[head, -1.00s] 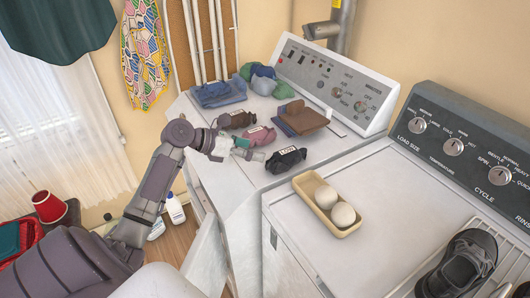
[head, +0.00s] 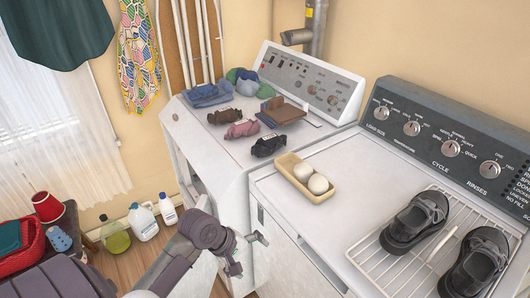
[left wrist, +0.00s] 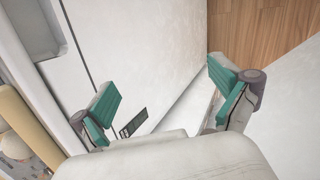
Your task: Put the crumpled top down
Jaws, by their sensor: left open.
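Three crumpled garments with white tags lie in a slanting row on the left machine's top (head: 213,149): a dark brown one (head: 222,117), a mauve one (head: 241,130) and a near-black one (head: 268,146). I cannot tell which is the named top. My left gripper (head: 249,253) is low in front of the machines, well below and apart from the garments. In the left wrist view its teal-padded fingers (left wrist: 166,97) are spread with nothing between them, over white machine panels. My right gripper is not in view.
Folded blue clothes (head: 206,95), a blue-green heap (head: 243,80) and folded brown cloth (head: 281,110) lie behind the row. A tan tray (head: 318,199) with two pale balls stands on the right machine, beside a wire rack (head: 376,262) with dark shoes. Bottles (head: 143,222) stand at lower left.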

